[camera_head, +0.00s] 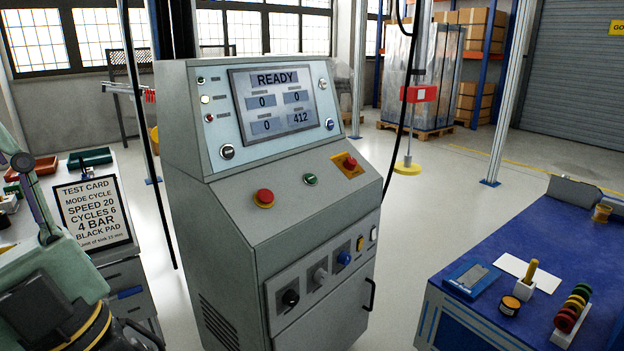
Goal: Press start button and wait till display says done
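A grey control console (220,240) stands in the middle. Its display (285,100) reads READY, with small fields showing 0, 0, 0 and 412. I cannot read a start label on any button. My pale green arm shows at the lower left, left of the console and apart from its buttons. Dark parts there may be my gripper (132,338); its fingertips cannot be made out.
A test card (93,212) stands on the left bench, reading SPEED 20, CYCLES 6, 4 BAR, BLACK PAD. The console's lower front has knobs (321,275) and a handle (369,294). A blue-topped bench (545,240) stands right. Open floor lies between it and the console.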

